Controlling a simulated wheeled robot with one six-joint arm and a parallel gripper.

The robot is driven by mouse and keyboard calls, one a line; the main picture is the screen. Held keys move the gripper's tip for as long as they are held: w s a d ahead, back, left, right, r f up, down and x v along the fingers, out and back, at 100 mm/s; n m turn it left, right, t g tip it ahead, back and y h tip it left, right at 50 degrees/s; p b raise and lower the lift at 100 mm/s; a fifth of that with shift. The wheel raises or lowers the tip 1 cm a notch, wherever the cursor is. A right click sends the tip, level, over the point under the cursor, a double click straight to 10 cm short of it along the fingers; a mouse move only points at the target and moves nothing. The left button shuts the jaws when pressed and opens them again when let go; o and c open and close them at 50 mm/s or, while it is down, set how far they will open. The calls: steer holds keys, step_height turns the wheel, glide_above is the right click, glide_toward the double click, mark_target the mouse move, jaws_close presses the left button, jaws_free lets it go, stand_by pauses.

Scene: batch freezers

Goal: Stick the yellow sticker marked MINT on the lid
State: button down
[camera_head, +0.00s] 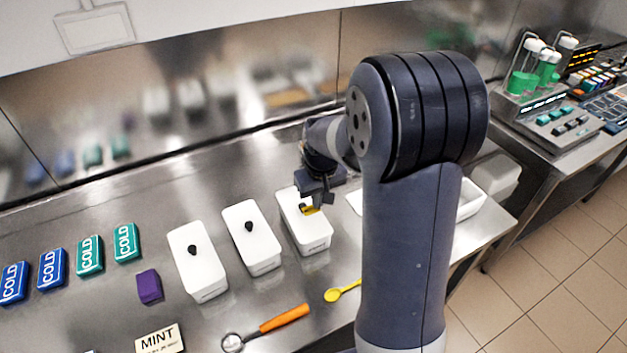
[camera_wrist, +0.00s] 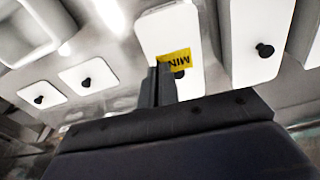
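The yellow sticker (camera_wrist: 176,64) shows the letters MIN in the wrist view, and the rest of the word is hidden. It sits at the tips of my gripper (camera_wrist: 162,72), whose fingers look closed on its edge. In the head view the yellow sticker (camera_head: 309,209) shows just below my gripper (camera_head: 312,203). Both are over the white lid (camera_head: 306,228) of the rightmost of three knobbed tubs. In the wrist view this lid (camera_wrist: 163,35) has a black knob partly behind the sticker. I cannot tell whether the sticker touches the lid.
Two more white lidded tubs (camera_head: 196,262) (camera_head: 251,238) stand to the left. A purple block (camera_head: 149,286), COLD packs (camera_head: 90,256), a MINT card (camera_head: 159,340), an orange-handled scoop (camera_head: 284,318) and a yellow spoon (camera_head: 341,291) lie on the steel counter (camera_head: 200,325). My arm hides the counter's right part.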

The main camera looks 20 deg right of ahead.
mark_target(319, 210)
steer(key=shift+f+b, duration=2.4)
steer(key=shift+f, duration=0.75)
steer(key=shift+f, duration=0.3)
steer(key=c, duration=1)
jaws_free()
steer(key=shift+c, duration=0.2)
steer(key=shift+r, duration=0.1)
steer(key=shift+r+p, duration=2.35)
steer(key=shift+r, duration=1.1)
steer(key=shift+f, duration=0.1)
